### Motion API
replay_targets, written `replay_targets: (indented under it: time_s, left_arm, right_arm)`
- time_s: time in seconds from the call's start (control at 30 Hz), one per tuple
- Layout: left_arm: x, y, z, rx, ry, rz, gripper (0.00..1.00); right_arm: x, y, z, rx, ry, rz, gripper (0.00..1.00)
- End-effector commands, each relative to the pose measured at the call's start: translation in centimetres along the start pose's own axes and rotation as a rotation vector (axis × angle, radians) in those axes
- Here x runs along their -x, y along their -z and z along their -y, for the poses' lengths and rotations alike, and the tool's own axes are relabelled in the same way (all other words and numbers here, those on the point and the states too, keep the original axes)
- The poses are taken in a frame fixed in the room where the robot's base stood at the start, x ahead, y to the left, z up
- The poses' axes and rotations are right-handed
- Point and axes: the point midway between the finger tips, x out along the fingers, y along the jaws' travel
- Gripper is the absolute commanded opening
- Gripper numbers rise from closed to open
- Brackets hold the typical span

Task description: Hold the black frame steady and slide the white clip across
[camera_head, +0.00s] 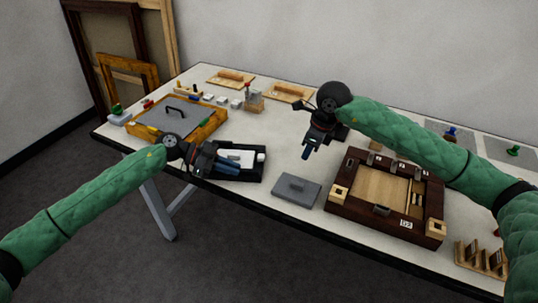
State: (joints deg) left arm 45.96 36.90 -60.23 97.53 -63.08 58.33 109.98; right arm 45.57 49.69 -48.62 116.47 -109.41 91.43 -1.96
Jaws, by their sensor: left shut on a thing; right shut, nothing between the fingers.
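The black frame (252,176) lies near the front edge of the table, left of the middle, with a white panel inside it. A small white piece, which looks like the white clip (261,157), sits at the frame's right side. My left gripper (222,164) is shut on the black frame at its left part and covers that part from view. My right gripper (306,154) is shut and empty, to the right of the black frame and apart from it, seemingly above the table.
An orange-rimmed tray (213,125) stands at left. Small blocks and wooden boards (231,76) line the back. The middle of the table is clear.

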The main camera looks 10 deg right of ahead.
Motion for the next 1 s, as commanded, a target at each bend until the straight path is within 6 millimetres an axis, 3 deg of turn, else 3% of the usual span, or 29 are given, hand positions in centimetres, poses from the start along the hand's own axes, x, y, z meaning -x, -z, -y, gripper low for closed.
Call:
replay_targets:
  time_s: [0.1, 0.27, 0.37, 0.6, 0.8, 1.0]
  left_arm:
    - [0.0, 0.0, 0.0, 0.0, 0.0, 0.0, 0.0]
    - [0.0, 0.0, 0.0, 0.0, 0.0, 0.0, 0.0]
    - [0.0, 0.0, 0.0, 0.0, 0.0, 0.0, 0.0]
    - [0.0, 0.0, 0.0, 0.0, 0.0, 0.0, 0.0]
    - [0.0, 0.0, 0.0, 0.0, 0.0, 0.0, 0.0]
    - [0.0, 0.0, 0.0, -0.001, 0.0, 0.0, 0.0]
  right_arm:
    - [-0.4, 3.1, 1.4, -0.044, -0.043, 0.007, 0.0]
    - [0.0, 4.7, 2.5, -0.02, -0.116, 0.11, 0.0]
    - [0.7, 4.1, 2.8, 0.032, -0.15, 0.213, 0.0]
    - [2.3, 0.4, 2.6, 0.196, -0.167, 0.457, 0.0]
    - [2.8, -0.7, 2.7, 0.293, -0.127, 0.527, 0.0]
    - [1.8, -1.3, 2.5, 0.315, -0.123, 0.528, 0.0]
